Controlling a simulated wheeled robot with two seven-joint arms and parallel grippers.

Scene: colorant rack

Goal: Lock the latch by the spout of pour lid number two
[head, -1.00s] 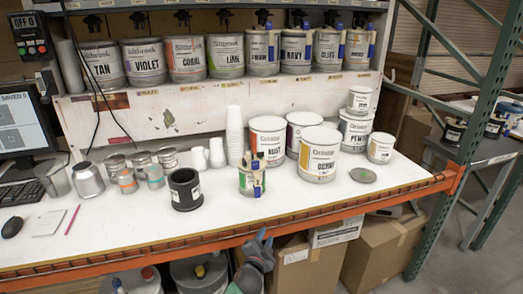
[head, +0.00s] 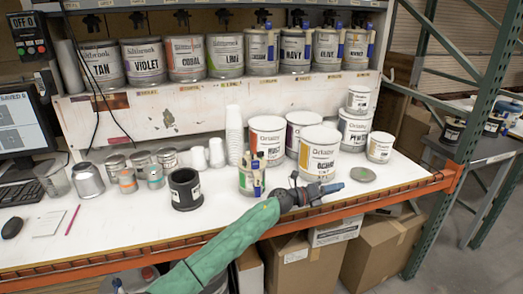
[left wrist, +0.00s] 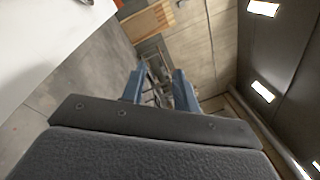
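My left gripper (head: 330,189) reaches over the front of the white bench, its blue fingers pointing right. In the left wrist view its two fingers (left wrist: 160,80) stand apart with nothing between them. Paint cans stand on the upper shelf, including TAN (head: 103,68) and VIOLET (head: 144,62), with black fittings (head: 139,20) above them. Blue upright parts (head: 308,48) show beside several cans on the right of that shelf. I cannot make out a number two, a spout or a latch on any lid. My right gripper is not in view.
Large white cans, including OCHRE (head: 319,152), stand just behind my left gripper. A cup of brushes or tools (head: 250,178) stands close to its left. A round grey-green disc (head: 362,175) lies to its right. An orange beam (head: 400,196) edges the bench.

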